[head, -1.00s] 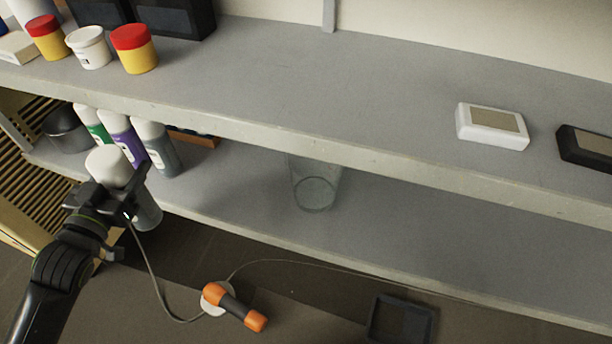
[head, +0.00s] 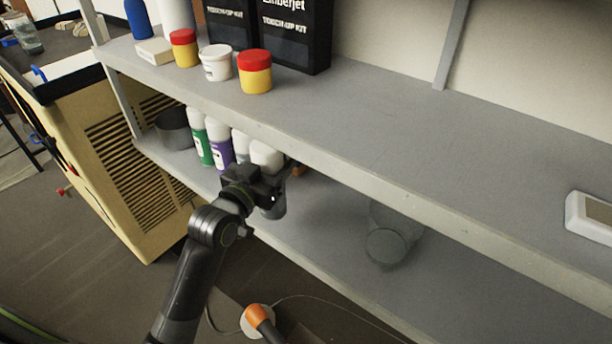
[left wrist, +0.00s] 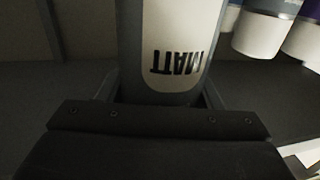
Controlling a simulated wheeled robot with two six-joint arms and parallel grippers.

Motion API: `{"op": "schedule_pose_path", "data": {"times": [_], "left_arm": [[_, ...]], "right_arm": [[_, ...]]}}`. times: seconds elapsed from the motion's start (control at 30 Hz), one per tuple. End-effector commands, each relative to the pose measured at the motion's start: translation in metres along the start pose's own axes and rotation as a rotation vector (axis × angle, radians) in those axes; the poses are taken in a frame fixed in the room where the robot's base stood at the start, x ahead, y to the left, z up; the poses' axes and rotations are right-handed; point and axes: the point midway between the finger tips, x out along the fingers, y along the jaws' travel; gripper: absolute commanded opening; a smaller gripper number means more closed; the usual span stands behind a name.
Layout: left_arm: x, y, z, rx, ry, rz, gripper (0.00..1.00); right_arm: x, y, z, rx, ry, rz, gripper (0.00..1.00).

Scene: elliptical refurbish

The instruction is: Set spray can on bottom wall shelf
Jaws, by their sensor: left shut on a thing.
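My left gripper (head: 268,188) is shut on a grey spray can with a white cap (head: 266,155). The can is upright in the head view, at the front edge of the bottom shelf (head: 320,215). I cannot tell whether its base touches the shelf. In the left wrist view the can (left wrist: 178,50) fills the jaws, its white label reading "MATT" upside down. Other spray cans stand behind it: a green-labelled one (head: 203,148), a purple-labelled one (head: 218,150) and a partly hidden grey one (head: 240,146).
A dark round container (head: 174,128) stands left of the cans. A clear glass (head: 390,240) stands to the right. The upper shelf (head: 330,135) overhangs, carrying tubs and dark boxes (head: 295,35). An orange-handled tool (head: 262,322) lies below.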

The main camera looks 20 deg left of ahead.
Motion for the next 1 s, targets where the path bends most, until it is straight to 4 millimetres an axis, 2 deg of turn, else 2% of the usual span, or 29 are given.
{"op": "schedule_pose_path", "data": {"times": [0.37, 0.4, 0.47, 0.67, 0.87, 1.0], "left_arm": [[0.058, 0.05, -0.004, -0.003, 0.004, 0.002, 0.22], [0.056, 0.048, 0.009, -0.001, -0.002, 0.001, 0.22], [0.056, 0.047, 0.018, 0.001, -0.002, 0.0, 0.22], [0.055, 0.047, 0.032, 0.001, 0.002, 0.0, 0.22], [0.055, 0.047, 0.062, -0.001, 0.0, 0.0, 0.22], [0.058, 0.049, 0.068, 0.0, 0.003, -0.002, 0.22]], "right_arm": [[-0.01, 0.001, 0.008, 0.001, -0.013, 0.0, 0.0], [-0.007, 0.001, 0.008, 0.002, -0.014, 0.0, 0.0], [-0.007, 0.001, 0.009, 0.002, -0.014, 0.0, 0.0], [-0.006, 0.0, 0.009, 0.002, -0.015, 0.0, 0.0], [-0.001, -0.002, 0.009, 0.003, -0.015, -0.002, 0.0], [-0.004, -0.002, 0.008, 0.002, -0.014, -0.002, 0.0]]}}
